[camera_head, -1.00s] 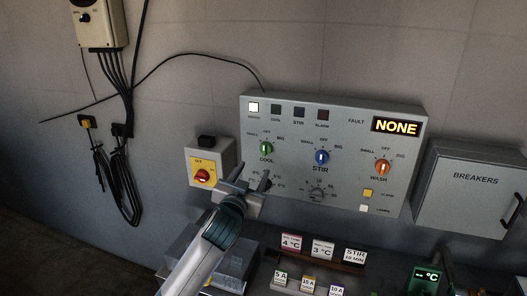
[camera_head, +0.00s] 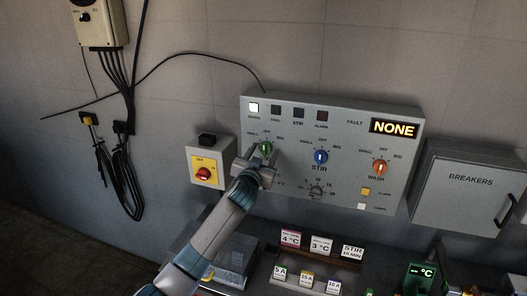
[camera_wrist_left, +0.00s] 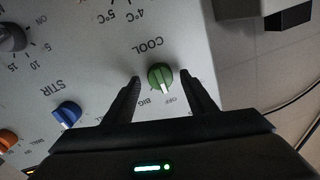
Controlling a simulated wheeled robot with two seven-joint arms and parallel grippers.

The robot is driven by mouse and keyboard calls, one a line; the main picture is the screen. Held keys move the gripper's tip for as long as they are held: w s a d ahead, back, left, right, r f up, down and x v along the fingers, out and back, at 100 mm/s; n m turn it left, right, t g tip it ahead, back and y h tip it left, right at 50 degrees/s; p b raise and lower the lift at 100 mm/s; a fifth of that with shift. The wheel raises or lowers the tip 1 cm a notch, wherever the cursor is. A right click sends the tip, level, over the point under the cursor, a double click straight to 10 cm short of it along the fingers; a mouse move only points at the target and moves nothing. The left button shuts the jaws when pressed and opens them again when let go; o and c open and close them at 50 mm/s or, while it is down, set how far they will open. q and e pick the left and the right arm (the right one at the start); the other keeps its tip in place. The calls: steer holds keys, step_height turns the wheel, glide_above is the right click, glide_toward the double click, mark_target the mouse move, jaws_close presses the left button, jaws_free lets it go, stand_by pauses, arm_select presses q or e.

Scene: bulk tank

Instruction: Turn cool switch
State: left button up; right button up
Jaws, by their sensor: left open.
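The green cool switch (camera_head: 266,148) is on the grey control panel (camera_head: 345,112), at its left side under the indicator lights. My left gripper (camera_head: 259,160) is at the panel, just below and in front of this knob, and hides the COOL label. In the left wrist view the green knob (camera_wrist_left: 160,76) sits between the two open fingers of my left gripper (camera_wrist_left: 160,92), with a gap on both sides. The white line on the knob is visible there. My right gripper is not in view.
The blue stir knob (camera_head: 321,157) and orange wash knob (camera_head: 380,168) are to the right on the panel. A red rotary switch (camera_head: 203,173) is on a box at the left. A breakers box (camera_head: 470,185) is at the right. Labelled cards (camera_head: 321,245) stand below.

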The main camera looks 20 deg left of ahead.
arm_select(q)
steer(key=shift+w, duration=0.2)
steer(key=c, duration=1)
steer(key=shift+c, duration=0.2)
steer(key=shift+m, duration=0.4)
steer(key=shift+m+b, duration=0.3)
steer(key=shift+m, duration=0.7)
steer(key=m, duration=0.2)
steer(key=shift+m, duration=0.3)
steer(key=m, duration=0.4)
steer(key=shift+f+m+t, duration=0.1)
steer(key=shift+m+t, duration=0.2)
steer(key=shift+m, duration=0.1)
steer(key=o, duration=1)
